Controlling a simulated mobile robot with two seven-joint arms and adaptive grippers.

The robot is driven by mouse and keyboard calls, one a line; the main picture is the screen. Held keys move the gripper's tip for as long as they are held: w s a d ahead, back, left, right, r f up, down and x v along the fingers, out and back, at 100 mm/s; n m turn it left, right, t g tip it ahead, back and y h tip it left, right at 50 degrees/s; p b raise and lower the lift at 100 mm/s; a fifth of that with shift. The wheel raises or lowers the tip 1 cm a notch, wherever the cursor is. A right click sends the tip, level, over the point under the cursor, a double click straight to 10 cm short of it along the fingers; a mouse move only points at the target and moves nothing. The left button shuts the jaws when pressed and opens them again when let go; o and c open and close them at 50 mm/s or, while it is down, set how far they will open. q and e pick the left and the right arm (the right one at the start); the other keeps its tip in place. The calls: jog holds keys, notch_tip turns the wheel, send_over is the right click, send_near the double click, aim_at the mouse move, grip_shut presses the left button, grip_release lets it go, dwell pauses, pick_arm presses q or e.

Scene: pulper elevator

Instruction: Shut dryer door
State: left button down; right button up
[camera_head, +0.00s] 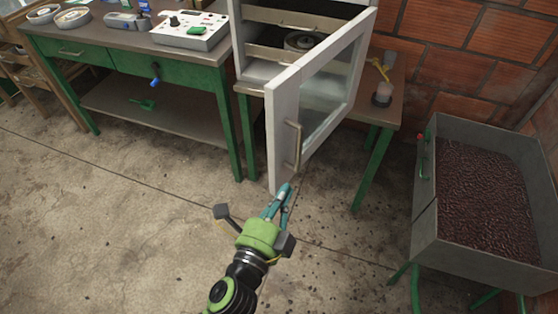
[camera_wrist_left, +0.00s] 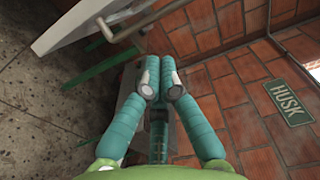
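The dryer is a pale cabinet (camera_head: 238,50) with shelves, at the top centre of the head view. Its white-framed glass door (camera_head: 281,125) stands wide open toward me, with a brass bar handle (camera_head: 296,147) on its outer face. My left gripper (camera_head: 285,192) is just below the door's lower front corner in the head view; I cannot tell whether it touches. In the left wrist view its teal fingertips (camera_wrist_left: 161,87) are together with nothing between them. The door (camera_wrist_left: 75,22) and handle (camera_wrist_left: 122,27) show at upper left there, apart from the fingertips. My right gripper is not in view.
A green workbench (camera_head: 130,75) with a white control box (camera_head: 190,30) stands at left. A metal bin of dark beans (camera_head: 428,225) stands at right. A small table (camera_head: 392,95) supports the dryer. The concrete floor (camera_head: 100,220) is clear at left and front.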

aim_at(281, 160)
pick_arm(q)
jog(key=w, duration=0.3)
jog(key=w+p, duration=0.1)
jog(key=w, duration=0.2)
jog(key=w+p, duration=0.1)
jog(key=w, duration=0.2)
jog(key=shift+w+a, duration=0.15)
jog(key=shift+a, duration=0.1)
jog(key=shift+a, duration=0.1)
